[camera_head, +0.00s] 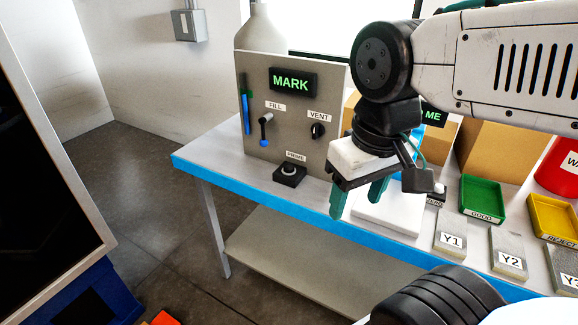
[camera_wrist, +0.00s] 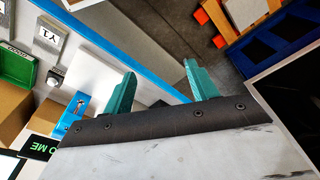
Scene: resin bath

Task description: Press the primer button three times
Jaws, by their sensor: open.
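The primer button (camera_head: 288,171) is a pale round cap on a black box, at the foot of the grey panel (camera_head: 290,110) under a label that reads PRIME. It stands on the table near the blue front edge. My gripper (camera_head: 358,202) hangs to the right of the button and apart from it, over the front of the table, with its green fingers pointing down. In the wrist view the two green fingers (camera_wrist: 160,88) stand apart with nothing between them. The primer button cannot be made out in the wrist view.
The panel carries a lit MARK display (camera_head: 293,81), a FILL lever (camera_head: 265,130) and a VENT knob (camera_head: 317,130). A white slab (camera_head: 392,213) lies behind my gripper. Plates such as Y1 (camera_head: 451,238), a green tray (camera_head: 483,194) and a yellow tray (camera_head: 552,214) are to the right.

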